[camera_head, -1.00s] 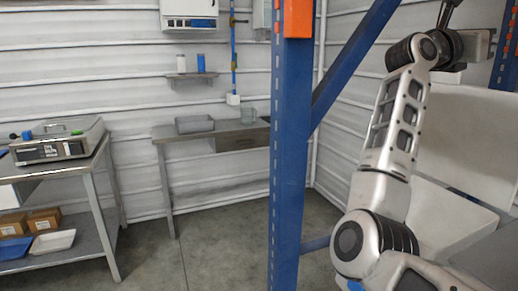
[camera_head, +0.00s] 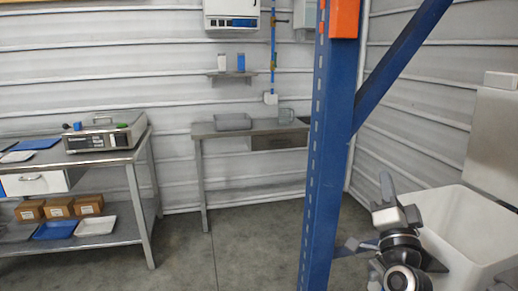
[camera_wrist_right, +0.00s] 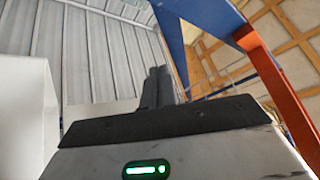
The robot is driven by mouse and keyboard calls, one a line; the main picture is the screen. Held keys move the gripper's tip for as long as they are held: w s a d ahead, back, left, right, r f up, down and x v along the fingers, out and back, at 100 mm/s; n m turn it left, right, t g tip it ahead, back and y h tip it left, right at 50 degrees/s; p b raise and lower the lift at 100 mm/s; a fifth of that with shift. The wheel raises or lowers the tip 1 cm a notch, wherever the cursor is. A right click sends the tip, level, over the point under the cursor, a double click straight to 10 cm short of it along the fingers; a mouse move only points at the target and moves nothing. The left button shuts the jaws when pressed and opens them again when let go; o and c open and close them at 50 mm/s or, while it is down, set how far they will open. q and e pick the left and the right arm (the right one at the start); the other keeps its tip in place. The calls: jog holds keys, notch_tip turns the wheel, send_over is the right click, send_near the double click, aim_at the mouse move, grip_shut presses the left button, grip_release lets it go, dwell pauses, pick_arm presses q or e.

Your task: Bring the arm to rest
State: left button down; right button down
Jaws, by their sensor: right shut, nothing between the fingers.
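My right gripper (camera_head: 386,182) shows at the lower right of the head view, with its dark fingers pointing up. In the right wrist view the dark fingers (camera_wrist_right: 155,87) are together, with nothing between them. The gripper stands right of the blue post and in front of the white hopper bin (camera_head: 462,222). From this angle I cannot tell its gap to the bin. My left gripper is not in view.
A blue rack post (camera_head: 323,150) with an orange beam end (camera_head: 344,18) and a diagonal brace (camera_head: 400,65) stands close on the left of the arm. A workbench (camera_head: 252,133) is by the back wall. A scale (camera_head: 105,133) sits on the left table. The floor between is clear.

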jog(key=s+a+f+n+g+y, duration=0.2)
jog(key=s+a+f+n, duration=0.15)
jog(key=f, duration=0.45)
jog(key=s+a+f+n+g+y, duration=0.3)
jog(key=s+f, duration=0.1)
jog(key=f, duration=0.3)
jog(key=s+a+f+n+g+y, duration=0.2)
jog(key=s+a+f+n, duration=0.2)
jog(key=f, duration=0.4)
jog(key=s+a+f+n+g, duration=0.2)
jog(key=s+f+g, duration=0.1)
jog(key=s+f, duration=0.2)
jog(key=s+a+f+n+g, duration=0.1)
jog(key=s+f+n+g, duration=0.1)
jog(key=s+f, duration=0.4)
jog(key=s+g, duration=0.1)
jog(key=s, duration=0.3)
jog(key=shift+a+f, duration=0.15)
jog(key=shift+a, duration=0.25)
jog(key=shift+d, duration=0.1)
